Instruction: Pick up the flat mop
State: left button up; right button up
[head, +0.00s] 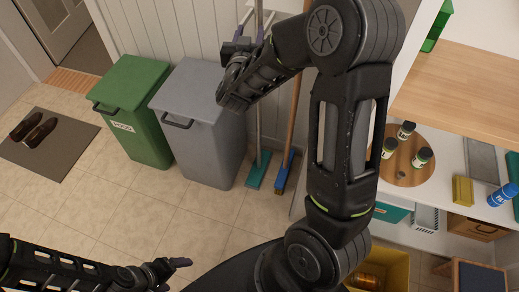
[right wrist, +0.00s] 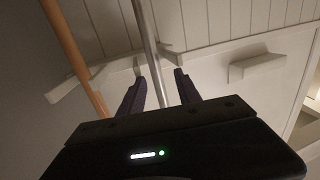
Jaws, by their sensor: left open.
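The flat mop has a teal head (head: 259,170) on the floor and a thin grey handle (head: 258,118) standing upright against the white wall, right of the grey bin. In the right wrist view its grey handle (right wrist: 147,36) runs between my two dark fingers. My right gripper (head: 254,24) is high on the handle, its fingers open on either side of it; contact cannot be told. My left gripper (head: 178,265) is open and empty at the lower left, far from the mop.
A broom with a wooden handle (head: 293,118) and blue head (head: 285,171) stands close right of the mop. A grey bin (head: 207,133) and green bin (head: 143,119) stand left. A counter (head: 470,75) and yellow crate (head: 391,270) are right. The tiled floor in front is clear.

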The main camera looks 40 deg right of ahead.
aim_at(258, 11)
jog(key=shift+d+r+h, duration=0.2)
jog(key=shift+d+r, duration=0.1)
jog(key=shift+r, duration=0.3)
jog(key=shift+d+r+h, duration=0.2)
jog(key=shift+d+r, duration=0.05)
jog(key=shift+r, duration=0.3)
jog(key=shift+f+x, duration=0.15)
jog(key=shift+x, duration=0.5)
jog(key=shift+f+x, duration=0.15)
jog(key=shift+x, duration=0.5)
jog(key=shift+w, duration=0.1)
jog(key=p+x, duration=0.1)
jog(key=x, duration=0.4)
jog(key=shift+c, duration=0.3)
grip_shut()
